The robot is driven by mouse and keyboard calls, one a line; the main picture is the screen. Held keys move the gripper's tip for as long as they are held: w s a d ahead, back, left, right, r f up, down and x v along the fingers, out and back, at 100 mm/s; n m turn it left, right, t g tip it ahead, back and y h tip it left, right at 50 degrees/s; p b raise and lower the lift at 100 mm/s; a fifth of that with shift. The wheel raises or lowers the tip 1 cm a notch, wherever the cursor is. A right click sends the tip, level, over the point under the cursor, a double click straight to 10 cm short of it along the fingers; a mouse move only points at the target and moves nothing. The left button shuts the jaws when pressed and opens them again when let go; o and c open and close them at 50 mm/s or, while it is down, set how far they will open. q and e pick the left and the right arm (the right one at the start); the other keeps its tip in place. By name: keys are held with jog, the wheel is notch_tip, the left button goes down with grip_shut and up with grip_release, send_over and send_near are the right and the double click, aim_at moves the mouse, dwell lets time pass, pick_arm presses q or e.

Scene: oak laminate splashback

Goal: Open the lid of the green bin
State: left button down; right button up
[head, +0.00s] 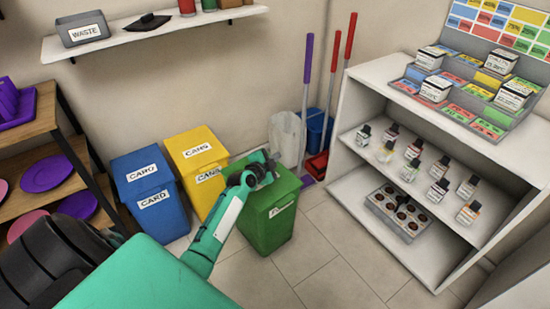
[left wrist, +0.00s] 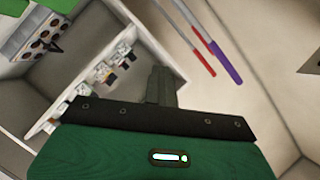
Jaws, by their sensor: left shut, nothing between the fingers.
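The green bin (head: 272,226) stands on the floor at the middle of the head view, with a label on its front. Its lid (head: 285,193) looks closed, though my gripper and forearm hide part of its top. My left gripper (head: 267,168) is over the back part of the lid; I cannot tell whether it touches it. Its fingers also show in the left wrist view (left wrist: 162,84), shut and empty. My right gripper is in neither view.
A yellow bin (head: 198,160) and a blue bin (head: 150,190) stand left of the green one. Behind are a whitish bag (head: 285,138) and long-handled tools (head: 329,90). A white shelf unit (head: 350,112) with bottles stands right. Floor in front is clear.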

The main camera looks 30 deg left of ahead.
pick_arm(q)
jog(key=c, duration=2.2)
grip_release()
jog(key=c, duration=1.5)
grip_release()
jog(key=shift+s, duration=0.15)
